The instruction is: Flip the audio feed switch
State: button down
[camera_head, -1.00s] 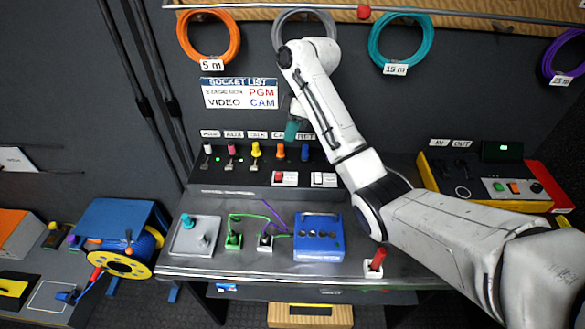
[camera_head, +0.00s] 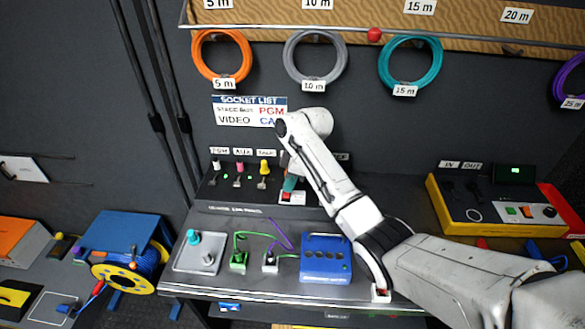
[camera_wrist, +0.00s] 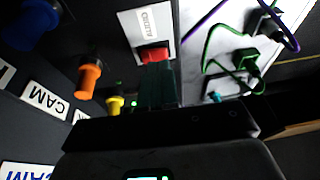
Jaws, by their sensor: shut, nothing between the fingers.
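A red rocker switch (camera_head: 287,196) on a white plate sits at the front of the black socket panel. My arm hides the panel's right part.
Coloured plugs, one yellow (camera_head: 264,167), stand on the panel left of my gripper. A blue box (camera_head: 325,265) and a grey box with a teal knob (camera_head: 198,258) lie on the desk in front. A yellow-edged console (camera_head: 490,205) is at right. Cable coils hang behind.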

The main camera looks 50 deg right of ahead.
aim_at(288, 196)
jog(key=shift+s+a+f, duration=0.1)
jog(key=shift+a+f, duration=0.05)
jog(key=shift+f, duration=0.8)
jog(key=shift+s+a+f+t+h, duration=0.1)
jog(key=shift+a+f+t+h, duration=0.1)
jog(key=shift+f+t+h, duration=0.15)
jog(key=shift+s+a+f+h, duration=0.15)
jog(key=shift+f+h, duration=0.05)
jog(key=shift+h, duration=0.15)
jog(key=shift+r, duration=0.15)
jog(key=shift+d+f, duration=0.2)
jog(key=shift+w+d+r+b, duration=0.15)
jog(key=shift+w+d+b, duration=0.15)
jog(key=shift+w+b, duration=0.1)
jog(key=shift+r, duration=0.1)
jog(key=shift+d, duration=0.15)
